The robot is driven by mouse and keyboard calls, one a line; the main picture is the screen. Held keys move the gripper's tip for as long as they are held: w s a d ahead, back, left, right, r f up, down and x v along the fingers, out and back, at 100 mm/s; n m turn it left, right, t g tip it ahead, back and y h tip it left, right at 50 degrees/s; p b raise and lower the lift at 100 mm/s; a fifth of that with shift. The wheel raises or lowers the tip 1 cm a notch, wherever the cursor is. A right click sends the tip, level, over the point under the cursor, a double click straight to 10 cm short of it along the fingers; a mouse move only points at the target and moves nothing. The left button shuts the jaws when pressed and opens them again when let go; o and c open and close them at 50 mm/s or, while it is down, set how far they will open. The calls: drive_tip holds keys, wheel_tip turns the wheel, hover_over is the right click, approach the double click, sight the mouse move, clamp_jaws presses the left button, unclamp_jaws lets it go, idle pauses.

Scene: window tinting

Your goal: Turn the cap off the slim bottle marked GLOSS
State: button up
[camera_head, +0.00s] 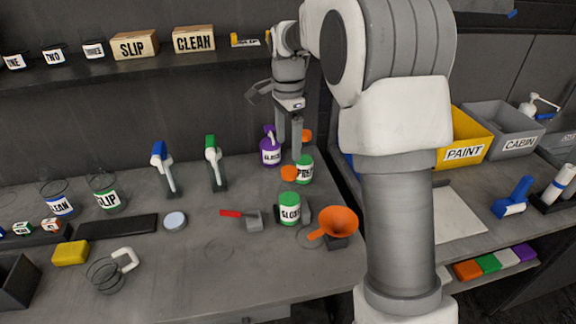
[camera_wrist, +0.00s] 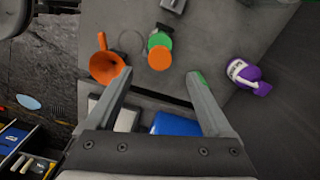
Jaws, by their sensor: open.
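A green bottle (camera_head: 289,208) with a white label that appears to read GLOSS stands upright on the bench. Its top is green in the head view. In the wrist view a green round shape (camera_wrist: 159,40), likely this bottle, sits beside an orange disc (camera_wrist: 159,60). My gripper (camera_head: 289,150) is open and points down behind this bottle, between a purple bottle (camera_head: 270,152) and a green bottle (camera_head: 305,170) whose label seems to read PREP. The wrist view shows my open fingers (camera_wrist: 160,75) apart with nothing held between them.
An orange funnel (camera_head: 338,221) stands close right of the GLOSS bottle. A red-handled tool (camera_head: 238,217) lies to its left. An orange disc (camera_head: 289,173) shows beside the PREP bottle. Green (camera_head: 213,160) and blue (camera_head: 162,165) handled tools stand at the back.

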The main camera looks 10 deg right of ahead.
sight(287, 170)
wheel_tip(287, 170, down, 8)
idle(0.4)
clamp_jaws()
drive_tip(key=n, duration=0.4)
drive_tip(key=shift+r+p, duration=0.1)
drive_tip(key=shift+p, duration=0.2)
drive_tip(key=n, duration=0.3)
drive_tip(key=shift+n+p, duration=0.3)
drive_tip(key=n+p, duration=0.1)
drive_tip(key=n, duration=0.3)
drive_tip(key=shift+n, duration=0.3)
drive_tip(key=shift+a+n, duration=0.1)
drive_tip(key=shift+n, duration=1.3)
